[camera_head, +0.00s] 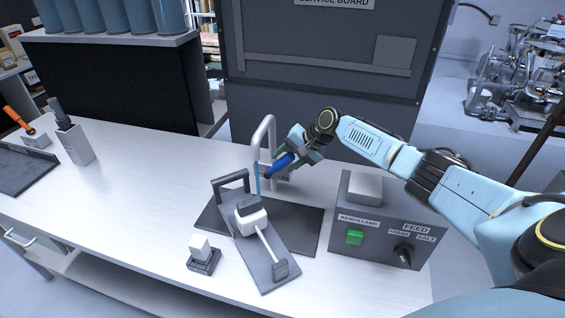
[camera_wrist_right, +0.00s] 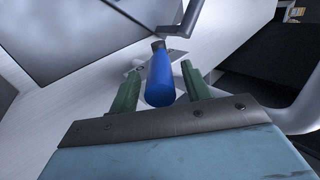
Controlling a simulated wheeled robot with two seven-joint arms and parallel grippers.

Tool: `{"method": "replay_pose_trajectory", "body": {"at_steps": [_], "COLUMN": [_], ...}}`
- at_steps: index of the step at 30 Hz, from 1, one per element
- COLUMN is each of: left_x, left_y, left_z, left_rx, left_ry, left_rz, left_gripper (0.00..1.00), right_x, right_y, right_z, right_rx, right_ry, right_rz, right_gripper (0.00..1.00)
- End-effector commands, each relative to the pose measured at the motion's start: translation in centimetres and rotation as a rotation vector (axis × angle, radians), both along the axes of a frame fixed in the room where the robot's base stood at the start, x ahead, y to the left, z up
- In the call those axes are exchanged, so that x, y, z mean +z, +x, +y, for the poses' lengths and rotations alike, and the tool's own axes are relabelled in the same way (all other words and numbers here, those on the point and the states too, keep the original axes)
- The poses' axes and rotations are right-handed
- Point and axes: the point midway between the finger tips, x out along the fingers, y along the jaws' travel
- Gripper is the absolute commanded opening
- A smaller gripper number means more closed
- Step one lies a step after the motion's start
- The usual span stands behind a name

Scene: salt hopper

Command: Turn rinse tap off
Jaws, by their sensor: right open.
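The rinse tap (camera_head: 265,130) is a grey curved pipe at the back of the bench, with a blue lever handle (camera_head: 283,161). A thin blue stream (camera_head: 257,180) shows below the spout. My right gripper (camera_head: 287,154) is at the handle, partly covering it. In the right wrist view the blue handle (camera_wrist_right: 160,80) lies between the green fingers of my open right gripper (camera_wrist_right: 158,74), with a gap on each side. A small label plate at the tap base is partly hidden. My left gripper is not in view.
A grey device with a white block (camera_head: 252,222) stands on a dark mat (camera_head: 308,225) before the tap. A control box (camera_head: 385,245) with a green button and knob is to the right. A small white-topped block (camera_head: 203,255) is at front. The bench's left middle is clear.

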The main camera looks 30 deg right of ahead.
Motion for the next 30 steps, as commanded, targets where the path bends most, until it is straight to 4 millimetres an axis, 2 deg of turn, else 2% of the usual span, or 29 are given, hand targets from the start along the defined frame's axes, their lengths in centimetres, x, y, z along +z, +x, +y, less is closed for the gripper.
{"method": "replay_pose_trajectory", "body": {"at_steps": [6, 16, 27, 30], "left_x": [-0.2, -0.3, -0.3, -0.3], "left_y": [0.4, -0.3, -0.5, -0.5], "left_z": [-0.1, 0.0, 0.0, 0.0], "left_rx": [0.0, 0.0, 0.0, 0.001], "left_ry": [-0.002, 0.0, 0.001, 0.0], "left_rz": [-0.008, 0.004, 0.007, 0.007], "left_gripper": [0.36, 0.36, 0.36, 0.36], "right_x": [-1.4, -1.5, -1.5, -1.5], "right_y": [0.9, 1.0, 1.0, 1.0], "right_z": [0.7, 0.8, 0.8, 0.8], "right_rx": [-0.001, 0.0, 0.0, 0.0], "right_ry": [0.0, 0.0, 0.0, 0.0], "right_rz": [0.0, 0.0, 0.0, 0.0], "right_gripper": [0.48, 0.48, 0.01, 0.0]}}
